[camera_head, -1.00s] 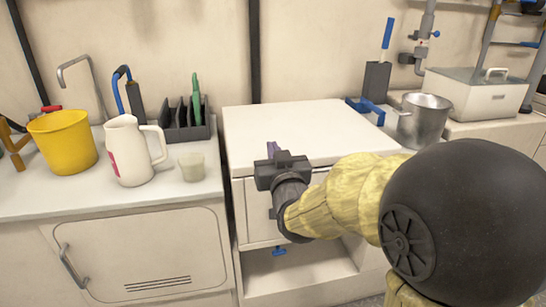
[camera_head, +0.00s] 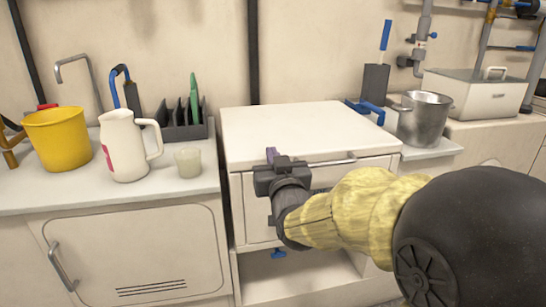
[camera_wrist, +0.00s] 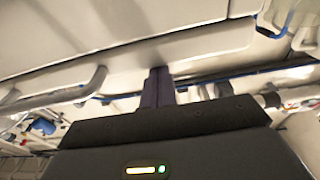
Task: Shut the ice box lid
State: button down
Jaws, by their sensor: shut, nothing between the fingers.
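The ice box is the white cabinet in the middle, and its thick white lid (camera_head: 300,130) lies flat across the top. No clear gap shows under the lid, but my arm hides part of its front edge, so I cannot tell if it is fully seated. A metal bar handle (camera_head: 335,162) runs along the front, just below the lid edge. My gripper (camera_head: 271,155) is shut and empty, with purple fingers pointing up at the lid's front edge. In the wrist view the fingers (camera_wrist: 157,88) stand just below a pale overhanging edge; I cannot tell if they touch.
On the left counter stand a yellow bucket (camera_head: 58,140), a white jug (camera_head: 124,146), a small cup (camera_head: 188,162) and a dark rack (camera_head: 180,130). A steel pot (camera_head: 424,120) and a lidded white box (camera_head: 478,95) stand on the right. An open recess lies below the front panel.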

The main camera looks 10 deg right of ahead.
jog(key=shift+f+g, duration=0.3)
jog(key=shift+f, duration=0.65)
notch_tip(320, 180, up, 5)
jog(key=p, duration=0.3)
jog(key=s+d+f+b, duration=0.1)
jog(key=s+f+b, duration=0.1)
jog(key=s, duration=0.7)
jog(key=shift+s+f, duration=0.2)
